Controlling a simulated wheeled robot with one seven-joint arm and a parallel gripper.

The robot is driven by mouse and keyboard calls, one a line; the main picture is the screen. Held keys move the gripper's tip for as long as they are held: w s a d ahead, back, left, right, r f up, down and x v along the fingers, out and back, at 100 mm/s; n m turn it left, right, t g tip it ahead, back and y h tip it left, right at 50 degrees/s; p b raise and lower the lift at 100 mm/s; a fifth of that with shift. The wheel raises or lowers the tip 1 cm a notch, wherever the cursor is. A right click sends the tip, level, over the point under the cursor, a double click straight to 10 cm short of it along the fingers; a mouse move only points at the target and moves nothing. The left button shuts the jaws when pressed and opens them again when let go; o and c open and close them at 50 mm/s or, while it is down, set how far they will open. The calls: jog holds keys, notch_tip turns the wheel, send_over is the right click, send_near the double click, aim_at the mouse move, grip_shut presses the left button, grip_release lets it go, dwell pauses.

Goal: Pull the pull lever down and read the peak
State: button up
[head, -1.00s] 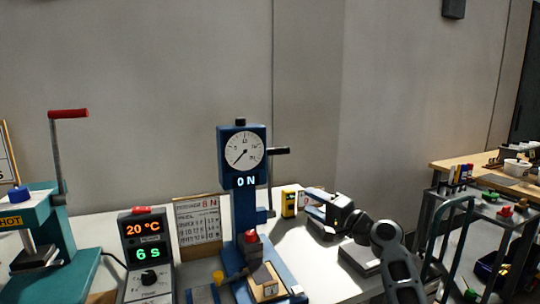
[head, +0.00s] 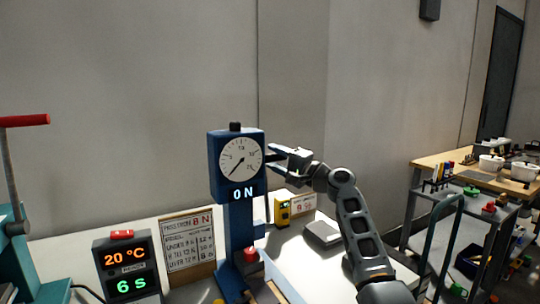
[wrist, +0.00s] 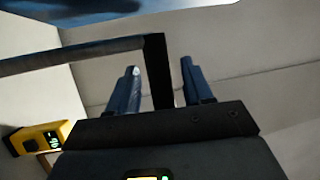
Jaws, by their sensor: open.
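The blue pull tester (head: 237,222) stands on the bench, with a white round dial (head: 240,158) whose needle points to the lower left. Its display (head: 243,194) reads 0 N. My gripper (head: 280,153) is at the right side of the dial head, where the lever's handle is mostly hidden by it. In the wrist view the black pull lever (wrist: 80,54) runs in from the left, and its end part lies between the two open fingers of my gripper (wrist: 160,85). A gap shows beside the lever, so the fingers are not closed on it.
A sign board (head: 187,243) and a box showing 20 °C and 6 s (head: 128,265) stand left of the tester. A teal press with a red handle (head: 24,121) is at the far left. A yellow device (head: 282,212) stands behind my arm. A trolley and wooden table are at right.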

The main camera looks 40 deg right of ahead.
jog(key=shift+x, duration=1.1)
jog(key=shift+s, duration=0.1)
grip_shut()
